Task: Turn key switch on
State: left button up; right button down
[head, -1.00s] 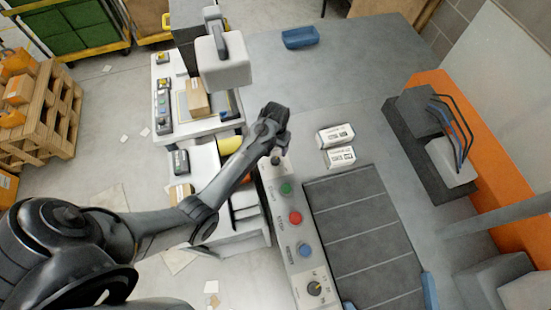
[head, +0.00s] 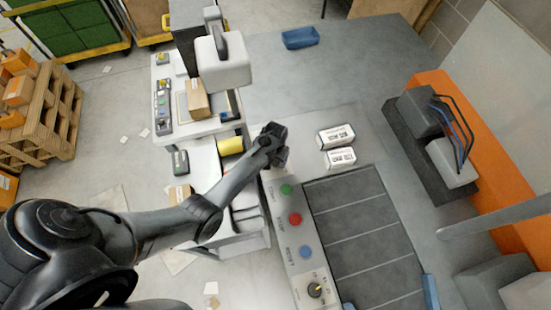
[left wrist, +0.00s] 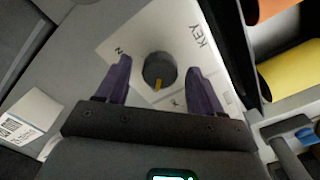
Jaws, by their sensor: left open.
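The key switch (left wrist: 159,70) is a dark round knob with a yellow mark, on a pale plate with a KEY label (left wrist: 198,36). The yellow mark lies on the knob's side towards my palm in the left wrist view. My left gripper (head: 274,150) is over the far end of the grey control panel (head: 281,221) and hides the switch in the head view. In the left wrist view its two purple fingers are open, one on each side of the knob, with gaps visible. I cannot tell how far above the plate they are. My right gripper is not in view.
The panel also carries a green button (head: 286,189), a red button (head: 295,219), a blue button (head: 305,252) and a yellow-marked selector (head: 315,289). Two white labelled packs (head: 337,137) lie right of my gripper. A conveyor belt (head: 360,235) runs beside the panel.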

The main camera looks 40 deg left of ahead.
pick_arm(q)
jog(key=shift+c, duration=0.3)
jog(key=c, duration=1)
